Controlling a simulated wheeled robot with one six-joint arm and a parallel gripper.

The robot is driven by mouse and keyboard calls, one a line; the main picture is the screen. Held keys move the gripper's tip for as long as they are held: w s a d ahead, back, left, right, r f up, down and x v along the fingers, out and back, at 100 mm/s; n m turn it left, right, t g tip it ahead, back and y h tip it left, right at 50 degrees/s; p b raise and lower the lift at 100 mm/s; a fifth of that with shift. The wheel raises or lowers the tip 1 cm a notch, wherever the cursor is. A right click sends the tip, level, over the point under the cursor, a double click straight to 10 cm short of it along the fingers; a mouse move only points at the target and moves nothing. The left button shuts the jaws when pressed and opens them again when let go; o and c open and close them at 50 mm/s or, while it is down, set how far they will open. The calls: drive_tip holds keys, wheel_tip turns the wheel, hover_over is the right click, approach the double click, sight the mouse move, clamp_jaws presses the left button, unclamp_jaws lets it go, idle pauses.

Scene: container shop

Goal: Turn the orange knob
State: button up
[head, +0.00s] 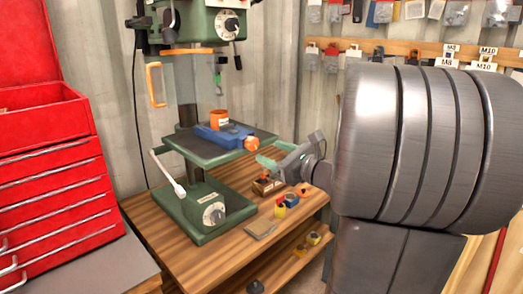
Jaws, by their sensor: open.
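The orange knob (251,143) is on the right end of a blue vise (223,135), which sits on the green drill press table (190,147). An orange cup-like piece (219,117) stands on or behind the vise. My gripper (265,162) is just right of and below the knob, with a green fingertip pointing left toward it. It is open, and nothing shows between its jaws. The fingers are small in the picture, and I cannot tell the exact gap to the knob.
The drill press head (200,22) is above the vise, with an orange handle (155,84) at its left. A wooden workbench (170,222) carries small items below my gripper. A red tool cabinet (50,150) stands at left. Tool packets hang on the back wall.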

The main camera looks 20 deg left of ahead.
sight(255, 145)
drive_tip(key=v, duration=0.6)
drive_tip(key=shift+d, duration=0.4)
drive_tip(key=shift+s, duration=0.15)
drive_tip(key=x, duration=1.4)
drive_tip(key=shift+p, duration=0.4)
drive_tip(key=shift+d, duration=0.1)
